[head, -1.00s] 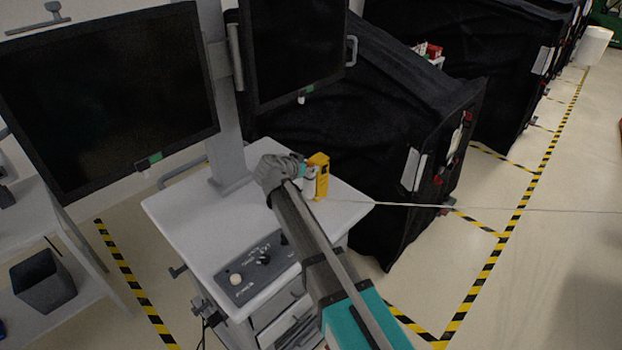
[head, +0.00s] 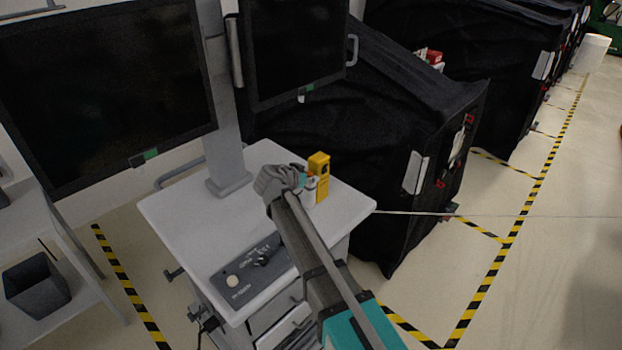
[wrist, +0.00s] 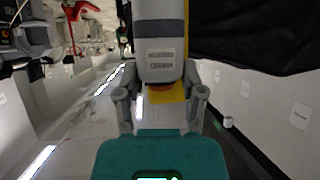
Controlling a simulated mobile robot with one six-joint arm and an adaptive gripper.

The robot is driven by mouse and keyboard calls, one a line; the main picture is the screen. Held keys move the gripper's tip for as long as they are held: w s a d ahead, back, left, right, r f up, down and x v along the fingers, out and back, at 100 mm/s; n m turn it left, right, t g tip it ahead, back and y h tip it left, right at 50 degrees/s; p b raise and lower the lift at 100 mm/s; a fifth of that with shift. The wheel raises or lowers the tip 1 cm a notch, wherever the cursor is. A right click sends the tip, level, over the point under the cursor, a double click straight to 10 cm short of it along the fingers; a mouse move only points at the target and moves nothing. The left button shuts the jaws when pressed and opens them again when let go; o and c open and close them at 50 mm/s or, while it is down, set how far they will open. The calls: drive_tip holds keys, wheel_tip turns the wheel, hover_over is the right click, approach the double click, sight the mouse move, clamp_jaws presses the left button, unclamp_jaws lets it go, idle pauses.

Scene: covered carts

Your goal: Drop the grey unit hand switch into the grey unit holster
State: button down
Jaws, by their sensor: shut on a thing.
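My gripper (wrist: 160,82) is shut on a pale grey body with a dark label band, which I take for the hand switch (wrist: 160,35). It fills the top middle of the wrist view, between the two fingers. In the head view my gripper (head: 297,180) is over the right part of the white cart top, right beside a yellow block (head: 319,164). Only a little of the switch shows there, between gripper and block. Yellow also shows behind the switch in the wrist view (wrist: 180,94). I cannot make out a grey holster for certain; my gripper may hide it.
The white cart top (head: 180,215) carries a grey control panel (head: 245,268) at its front and a post with two dark monitors (head: 100,90). A black-covered cart (head: 380,120) stands close on the right. A thin pale line runs right from the cart's corner.

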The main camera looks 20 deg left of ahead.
drive_tip(key=shift+f, duration=0.15)
drive_tip(key=shift+c, duration=0.9)
unclamp_jaws()
drive_tip(key=shift+s+r, duration=0.25)
drive_tip(key=shift+r, duration=0.1)
drive_tip(key=p+v, duration=0.5)
drive_tip(key=v, duration=0.6)
drive_tip(key=shift+s+p, duration=0.2)
drive_tip(key=shift+p, duration=0.15)
drive_tip(key=shift+a, duration=0.1)
drive_tip(key=shift+w, duration=0.1)
